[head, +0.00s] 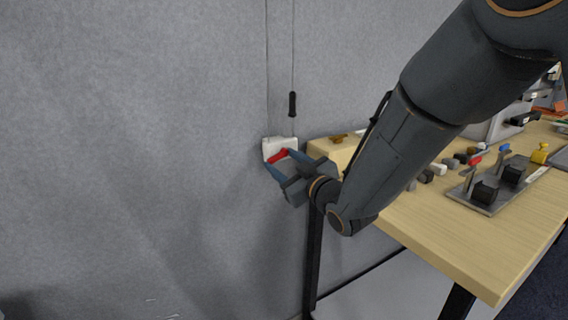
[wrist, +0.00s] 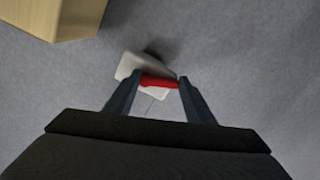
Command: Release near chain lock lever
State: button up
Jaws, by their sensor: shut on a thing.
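The chain lock lever (head: 278,155) is a small red bar on a white wall-mounted housing (head: 280,145). My gripper (head: 277,160) reaches the wall beside the table's far left corner, and its jaws are shut on the red lever. In the wrist view, the red lever (wrist: 159,82) lies crosswise between the two fingertips (wrist: 160,84), with the white housing (wrist: 132,66) behind it. The fingers partly hide the housing.
A cord with a black handle (head: 292,104) hangs on the grey wall above the housing. A wooden table (head: 470,255) stands to the right, holding switches on a metal plate (head: 485,203) and several small blocks. The wall to the left is clear.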

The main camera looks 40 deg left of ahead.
jog(key=shift+s+r+m, duration=0.1)
jog(key=shift+r+m, duration=0.1)
jog(key=shift+m, duration=1)
jog(key=o, duration=1)
jog(key=shift+o, duration=0.2)
jog(key=v, duration=0.7)
jog(key=shift+s+d+b, duration=0.15)
jog(key=shift+d+b, duration=0.25)
jog(key=shift+b, duration=0.05)
